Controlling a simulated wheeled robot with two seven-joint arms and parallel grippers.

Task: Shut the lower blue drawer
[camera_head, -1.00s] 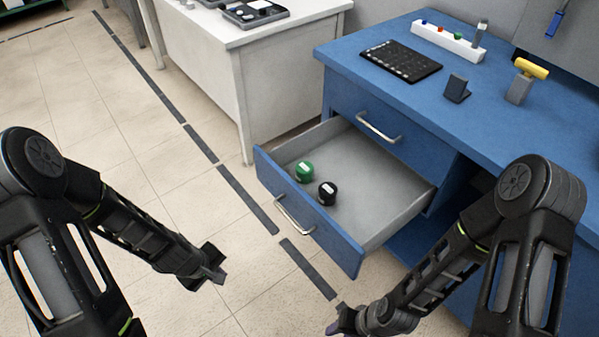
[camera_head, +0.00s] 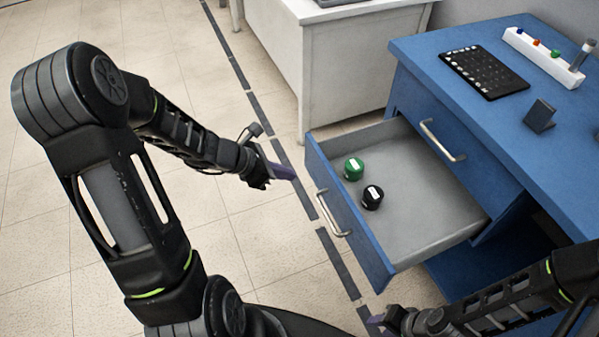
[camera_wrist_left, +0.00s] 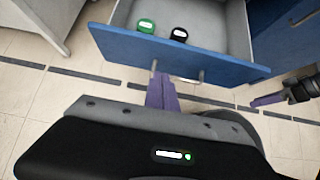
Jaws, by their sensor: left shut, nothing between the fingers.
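The lower blue drawer (camera_head: 350,212) stands pulled out of the blue desk, with a silver bar handle (camera_head: 330,214) on its front. A green round container (camera_head: 354,168) and a black one (camera_head: 372,197) sit inside it. My left gripper (camera_head: 290,173) is shut and empty, just left of the drawer front and apart from it. In the left wrist view its purple fingers (camera_wrist_left: 162,92) point at the drawer front (camera_wrist_left: 185,55). My right gripper (camera_head: 372,321) is at the bottom, in front of the drawer's near corner; its jaw opening is too small to judge.
The closed upper drawer (camera_head: 450,135) sits above the open one. The blue desk top (camera_head: 480,110) holds a black keypad (camera_head: 484,72), a white button bar (camera_head: 545,55) and a small dark stand (camera_head: 539,116). A white table (camera_head: 300,40) stands behind. The floor left of the drawer is clear.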

